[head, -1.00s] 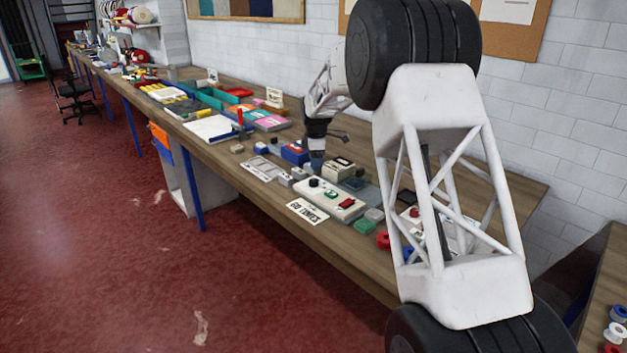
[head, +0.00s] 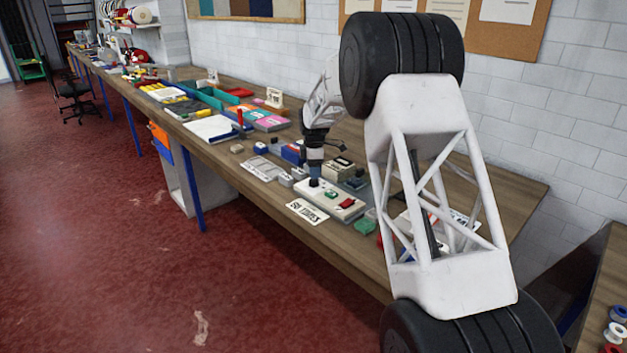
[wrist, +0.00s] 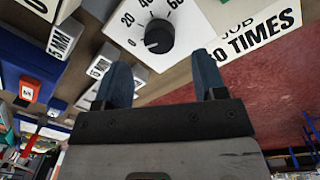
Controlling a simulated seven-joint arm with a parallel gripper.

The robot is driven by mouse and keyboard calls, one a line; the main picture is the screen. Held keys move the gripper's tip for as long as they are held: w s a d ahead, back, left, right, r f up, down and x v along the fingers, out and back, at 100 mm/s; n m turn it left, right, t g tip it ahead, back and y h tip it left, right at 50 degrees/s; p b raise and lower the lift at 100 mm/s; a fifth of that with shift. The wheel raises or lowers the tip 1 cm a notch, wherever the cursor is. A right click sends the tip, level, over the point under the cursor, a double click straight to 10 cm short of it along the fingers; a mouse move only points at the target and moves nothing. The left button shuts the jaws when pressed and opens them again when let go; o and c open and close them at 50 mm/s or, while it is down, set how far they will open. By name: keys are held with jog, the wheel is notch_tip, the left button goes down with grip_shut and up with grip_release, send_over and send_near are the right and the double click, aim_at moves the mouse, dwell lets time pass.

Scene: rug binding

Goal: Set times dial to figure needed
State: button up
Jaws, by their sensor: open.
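The times dial is a round black knob (wrist: 158,37) with a pale pointer mark, on a white panel with figures 20, 40 and 60 printed around it. Its pointer looks turned to the left in the wrist view, but I cannot tell the figure it marks. The dial's white control box (head: 330,200) also carries a green and a red button.
Small grey labelled blocks (wrist: 65,38) and a blue box with a red switch (wrist: 30,87) stand close to the gripper. The bench (head: 275,215) edge is near, with red floor (head: 120,270) beyond. Trays and parts crowd the bench further left.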

aim_at(313, 180)
jog(key=shift+w+f, duration=0.15)
jog(key=shift+f, duration=2.3)
jog(key=shift+c, duration=0.2)
jog(key=c, duration=0.9)
